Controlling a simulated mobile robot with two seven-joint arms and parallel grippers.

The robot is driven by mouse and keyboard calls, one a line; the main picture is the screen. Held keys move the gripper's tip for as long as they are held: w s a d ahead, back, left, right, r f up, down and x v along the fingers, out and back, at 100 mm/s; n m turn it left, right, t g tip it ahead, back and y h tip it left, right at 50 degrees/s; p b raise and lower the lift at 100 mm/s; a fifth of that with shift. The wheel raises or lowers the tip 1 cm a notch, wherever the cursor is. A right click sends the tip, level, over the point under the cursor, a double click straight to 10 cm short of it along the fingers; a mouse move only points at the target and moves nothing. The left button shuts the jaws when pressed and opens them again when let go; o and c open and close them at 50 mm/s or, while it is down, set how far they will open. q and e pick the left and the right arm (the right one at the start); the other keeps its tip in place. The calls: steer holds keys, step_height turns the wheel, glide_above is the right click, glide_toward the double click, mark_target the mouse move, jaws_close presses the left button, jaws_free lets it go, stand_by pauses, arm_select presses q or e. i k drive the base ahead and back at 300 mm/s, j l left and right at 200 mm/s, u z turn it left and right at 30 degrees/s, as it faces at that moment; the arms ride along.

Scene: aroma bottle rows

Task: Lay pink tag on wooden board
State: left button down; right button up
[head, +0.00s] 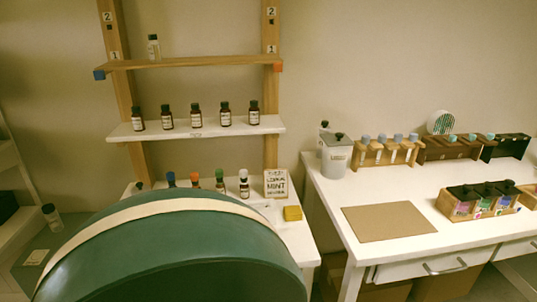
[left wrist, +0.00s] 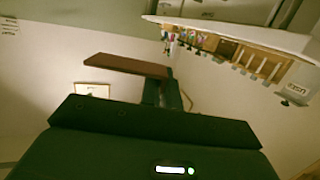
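A flat brown board (head: 389,221) lies on the white table at the right in the head view, with nothing on it. No loose pink tag can be made out. A wooden holder (head: 447,206) right of the board carries dark-capped bottles with coloured labels, one of them a pink-purple label (head: 463,208). Neither gripper shows in the head view. In the left wrist view a wide dark body of mine fills the bottom. Dark upright parts and a brown bar rise behind it, and I cannot tell whether they are gripper fingers.
Shelves at the left hold dark bottles (head: 196,116). A small sign (head: 277,184) and yellow block (head: 292,213) stand on the lower counter. A large green rounded part covers the front left.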

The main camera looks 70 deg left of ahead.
mark_target(210, 59)
steer(key=k+j, duration=1.25)
